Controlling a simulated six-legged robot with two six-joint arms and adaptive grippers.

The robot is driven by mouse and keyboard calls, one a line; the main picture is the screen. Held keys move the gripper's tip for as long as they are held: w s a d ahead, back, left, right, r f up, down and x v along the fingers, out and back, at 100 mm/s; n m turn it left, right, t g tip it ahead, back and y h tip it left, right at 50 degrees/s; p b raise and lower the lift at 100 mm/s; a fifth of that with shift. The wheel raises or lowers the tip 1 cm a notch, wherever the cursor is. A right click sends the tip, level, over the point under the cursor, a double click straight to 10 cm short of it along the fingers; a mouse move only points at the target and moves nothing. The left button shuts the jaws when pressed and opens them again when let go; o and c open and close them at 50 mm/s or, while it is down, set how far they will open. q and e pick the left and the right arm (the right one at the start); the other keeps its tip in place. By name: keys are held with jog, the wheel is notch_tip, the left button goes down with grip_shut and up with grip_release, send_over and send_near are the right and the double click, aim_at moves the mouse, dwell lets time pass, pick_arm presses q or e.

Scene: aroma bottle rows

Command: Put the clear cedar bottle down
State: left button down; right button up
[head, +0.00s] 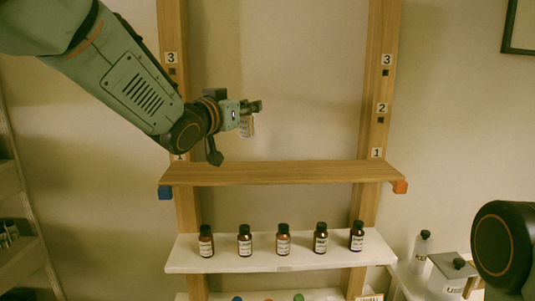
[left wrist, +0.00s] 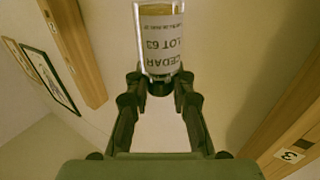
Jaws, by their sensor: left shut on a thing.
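The clear cedar bottle (head: 247,126) hangs below my left gripper (head: 254,106) in the head view, in the air above the wooden shelf (head: 280,173). My left gripper is shut on its dark cap. In the left wrist view the bottle (left wrist: 160,40) shows clear walls, amber contents and a white label reading CEDAR LOT 63, upside down in the picture. The left gripper's fingertips (left wrist: 160,84) are on either side of the cap. The wooden shelf is bare. My right gripper is out of view.
Several brown bottles (head: 283,241) stand in a row on the white shelf (head: 230,264) below. Wooden uprights (head: 380,90) carry numbered marks. A clear bottle (head: 422,246) and labelled box (head: 450,271) stand lower right.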

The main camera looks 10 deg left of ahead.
aim_at(248, 138)
pick_arm(q)
jog(key=f, duration=0.4)
jog(key=shift+w+d+f, duration=0.2)
jog(key=shift+d+f, duration=0.05)
jog(key=shift+d, duration=0.05)
jog(key=f, duration=0.3)
jog(key=shift+s+a+p, duration=0.25)
jog(key=shift+s+p, duration=0.1)
jog(key=shift+s, duration=0.05)
jog(key=shift+w+f, duration=0.15)
jog(key=shift+w, duration=0.1)
jog(key=c, duration=1.4)
grip_release()
jog(key=shift+w+d, duration=0.1)
jog(key=shift+d, duration=0.15)
jog(key=shift+o, duration=1.2)
jog(key=shift+s+a, duration=0.2)
jog(key=shift+s, duration=0.05)
